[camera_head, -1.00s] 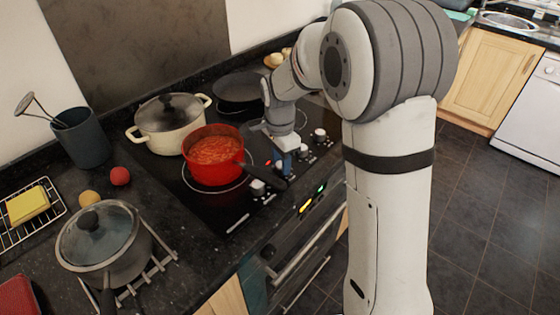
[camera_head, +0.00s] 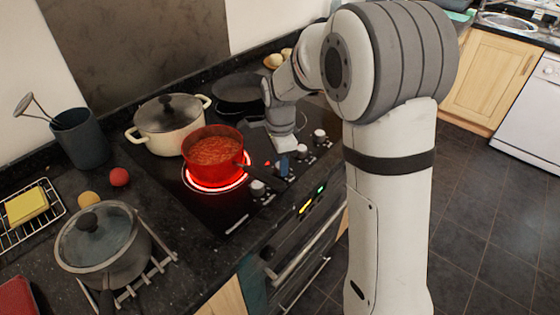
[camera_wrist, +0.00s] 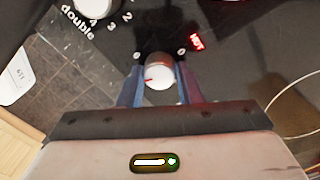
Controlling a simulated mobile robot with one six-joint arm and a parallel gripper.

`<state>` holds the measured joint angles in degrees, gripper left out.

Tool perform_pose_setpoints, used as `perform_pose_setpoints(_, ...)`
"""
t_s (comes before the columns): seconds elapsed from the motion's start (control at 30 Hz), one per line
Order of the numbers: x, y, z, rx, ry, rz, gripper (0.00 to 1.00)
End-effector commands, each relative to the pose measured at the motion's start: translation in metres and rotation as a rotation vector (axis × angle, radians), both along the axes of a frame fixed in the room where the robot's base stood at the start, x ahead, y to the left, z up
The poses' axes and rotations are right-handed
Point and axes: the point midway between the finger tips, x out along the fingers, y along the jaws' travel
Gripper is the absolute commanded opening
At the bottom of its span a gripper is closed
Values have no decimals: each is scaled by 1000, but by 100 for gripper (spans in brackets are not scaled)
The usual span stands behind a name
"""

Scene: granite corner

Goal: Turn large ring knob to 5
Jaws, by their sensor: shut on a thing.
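My gripper (camera_wrist: 158,88) is shut on a small white knob (camera_wrist: 158,75) of the cooktop, with one blue finger on each side. In the head view, my gripper (camera_head: 283,165) reaches down to the knob row right of the red pot, and hides the held knob. The ring (camera_head: 192,183) under the red pot glows bright red. A red "HOT" sign (camera_wrist: 196,41) is lit near the held knob.
The red pot (camera_head: 201,172) of sauce has a dark handle reaching close to my gripper. Other knobs (camera_head: 258,187) (camera_head: 320,134) stand along the row. A cream pot (camera_head: 160,138) and a dark pan (camera_head: 238,88) are behind. A knob labelled "double" (camera_wrist: 94,8) is nearby.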

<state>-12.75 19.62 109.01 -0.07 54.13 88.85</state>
Motion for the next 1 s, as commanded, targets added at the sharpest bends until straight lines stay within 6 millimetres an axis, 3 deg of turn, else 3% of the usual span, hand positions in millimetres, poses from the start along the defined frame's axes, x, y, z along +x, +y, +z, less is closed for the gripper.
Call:
perform_pose_setpoints(0.3,0,0,0,1,-2,1,53)
perform_pose_setpoints(0.57,0,0,3,1,-2,1,53)
perform_pose_setpoints(1.0,4,1,68,1,-3,1,53)
